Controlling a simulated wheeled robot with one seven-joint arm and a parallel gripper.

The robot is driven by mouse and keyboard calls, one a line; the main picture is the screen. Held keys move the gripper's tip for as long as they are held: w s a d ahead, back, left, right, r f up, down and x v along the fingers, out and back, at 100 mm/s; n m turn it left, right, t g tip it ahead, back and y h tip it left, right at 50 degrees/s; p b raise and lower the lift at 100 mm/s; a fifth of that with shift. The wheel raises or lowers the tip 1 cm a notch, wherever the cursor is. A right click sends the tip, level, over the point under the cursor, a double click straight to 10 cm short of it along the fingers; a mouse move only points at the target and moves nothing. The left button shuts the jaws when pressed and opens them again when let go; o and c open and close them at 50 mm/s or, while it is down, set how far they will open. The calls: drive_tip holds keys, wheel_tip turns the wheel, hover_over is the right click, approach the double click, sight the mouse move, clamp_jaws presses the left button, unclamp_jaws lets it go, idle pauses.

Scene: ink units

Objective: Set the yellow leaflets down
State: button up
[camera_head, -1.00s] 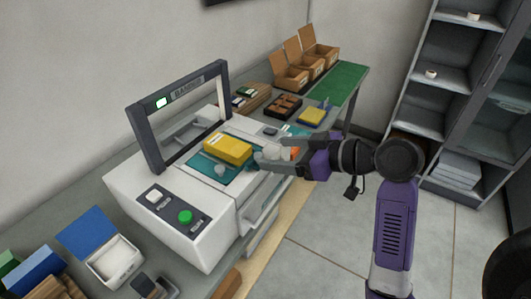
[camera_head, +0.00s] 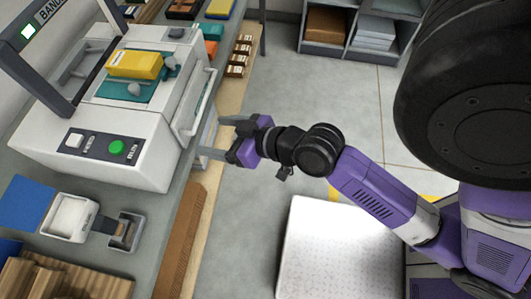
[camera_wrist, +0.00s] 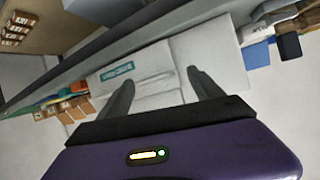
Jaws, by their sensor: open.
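The yellow leaflets (camera_head: 135,64), a stacked block, lie on the teal bed (camera_head: 126,89) of the white banding machine (camera_head: 125,150), beneath and beside its dark arch. Grey rounded knobs stand close by them. My gripper (camera_head: 215,138) is open and empty, off the machine's front right side and clear of the leaflets. In the wrist view, both dark fingers stand apart (camera_wrist: 160,77) with the white machine body beyond them. I cannot make out the leaflets there.
The machine has a green button (camera_head: 117,147) and a white handle (camera_head: 197,105) facing my gripper. A white-topped surface (camera_head: 335,250) is at lower middle. Open floor lies right of the bench.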

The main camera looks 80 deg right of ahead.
drive_tip(key=s+a+r+n+t+y, duration=0.2)
drive_tip(key=s+a+r+n, duration=0.1)
drive_tip(key=s+a, duration=0.8)
drive_tip(key=shift+s+a+r+y, duration=0.3)
drive_tip(key=shift+s+y, duration=0.1)
drive_tip(key=shift+s, duration=0.8)
